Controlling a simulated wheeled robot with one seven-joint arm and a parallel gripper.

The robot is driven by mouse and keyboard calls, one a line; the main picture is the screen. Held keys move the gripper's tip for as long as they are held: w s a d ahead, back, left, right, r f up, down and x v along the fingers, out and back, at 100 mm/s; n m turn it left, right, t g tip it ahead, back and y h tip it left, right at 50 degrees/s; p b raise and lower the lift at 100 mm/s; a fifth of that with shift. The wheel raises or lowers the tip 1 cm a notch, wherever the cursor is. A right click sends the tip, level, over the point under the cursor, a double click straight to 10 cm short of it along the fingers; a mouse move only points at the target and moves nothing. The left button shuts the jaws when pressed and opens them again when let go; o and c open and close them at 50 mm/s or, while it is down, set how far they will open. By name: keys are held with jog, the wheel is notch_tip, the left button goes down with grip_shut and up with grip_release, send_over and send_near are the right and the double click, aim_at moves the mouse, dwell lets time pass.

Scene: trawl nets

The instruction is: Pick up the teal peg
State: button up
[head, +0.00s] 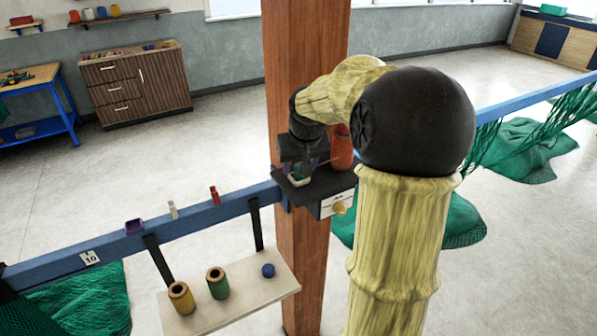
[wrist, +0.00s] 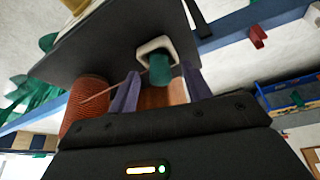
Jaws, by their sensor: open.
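The teal peg (wrist: 160,70) shows in the wrist view as a short rounded piece standing out of a small white square holder (wrist: 152,46) on a dark shelf (wrist: 110,45). In the head view only a little teal (head: 295,181) shows under my gripper, which hides most of it. My gripper (wrist: 160,76) is open. Its two purple-grey fingers lie to the left and right of the peg in the wrist view, with gaps; I cannot tell how deep the peg sits between them. In the head view my gripper (head: 298,172) is low over the shelf on the wooden post.
A red-orange spool (wrist: 86,105) stands close beside my gripper, with a thin strand near the left finger. A drawer (head: 335,204) with a round knob hangs under the shelf.

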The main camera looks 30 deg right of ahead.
jog(key=shift+c, duration=0.2)
jog(key=c, duration=1)
jog(key=shift+r, duration=0.1)
notch_tip(320, 180, up, 10)
jog(key=shift+b, duration=1.1)
jog(key=shift+a, duration=0.1)
